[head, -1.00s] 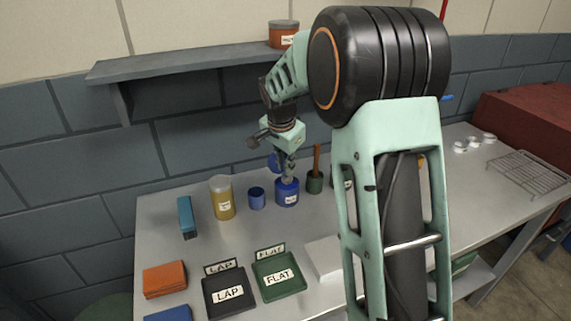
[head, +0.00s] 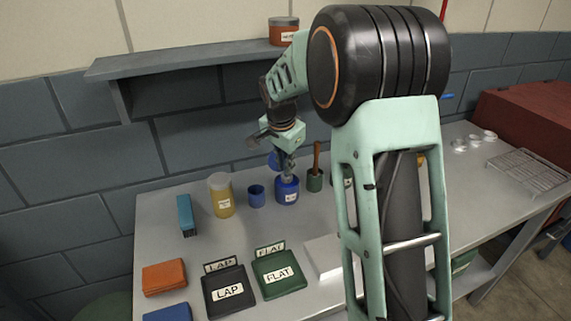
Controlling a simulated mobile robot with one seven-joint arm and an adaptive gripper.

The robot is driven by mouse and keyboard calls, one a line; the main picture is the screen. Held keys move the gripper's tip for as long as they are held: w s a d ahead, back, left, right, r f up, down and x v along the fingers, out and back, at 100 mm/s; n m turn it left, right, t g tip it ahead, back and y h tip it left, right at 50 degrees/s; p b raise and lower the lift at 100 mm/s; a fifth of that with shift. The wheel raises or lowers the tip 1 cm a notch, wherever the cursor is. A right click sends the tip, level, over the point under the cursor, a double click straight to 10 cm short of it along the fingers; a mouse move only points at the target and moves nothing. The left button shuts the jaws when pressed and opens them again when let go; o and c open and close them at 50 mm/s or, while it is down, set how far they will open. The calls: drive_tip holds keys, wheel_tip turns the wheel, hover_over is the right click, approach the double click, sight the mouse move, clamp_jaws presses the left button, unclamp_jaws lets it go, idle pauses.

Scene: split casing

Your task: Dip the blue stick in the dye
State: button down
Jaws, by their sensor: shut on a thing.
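My gripper (head: 288,174) is shut just above the mouth of the blue labelled jar (head: 287,193), seemingly on the blue stick. A small blue part (head: 274,160) shows beside the fingers on the left and looks like part of this stick. The rest of the stick is hidden by the fingers and the jar. I cannot see the dye inside the jar or how deep the stick reaches. The jar stands upright on the table.
A blue cup (head: 256,197) and a yellow jar (head: 222,197) stand left of the blue jar. Black LAP (head: 213,306) and green FLAT (head: 289,286) trays lie in front. A shelf (head: 190,63) hangs above.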

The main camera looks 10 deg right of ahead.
drive_tip(key=shift+s+f+b, duration=0.1)
drive_tip(key=shift+f+b, duration=0.3)
drive_tip(key=shift+f, duration=0.05)
idle(1.5)
drive_tip(key=shift+r, duration=0.1)
drive_tip(key=shift+r+p, duration=2.2)
drive_tip(key=shift+r, duration=1.3)
drive_tip(key=s+f+n+y+p, duration=0.3)
drive_tip(key=s+f+n, duration=0.1)
drive_tip(key=s+n, duration=0.6)
drive_tip(key=shift+s+d+n+g, duration=0.3)
drive_tip(key=shift+s+d+n, duration=0.1)
drive_tip(key=shift+s, duration=1)
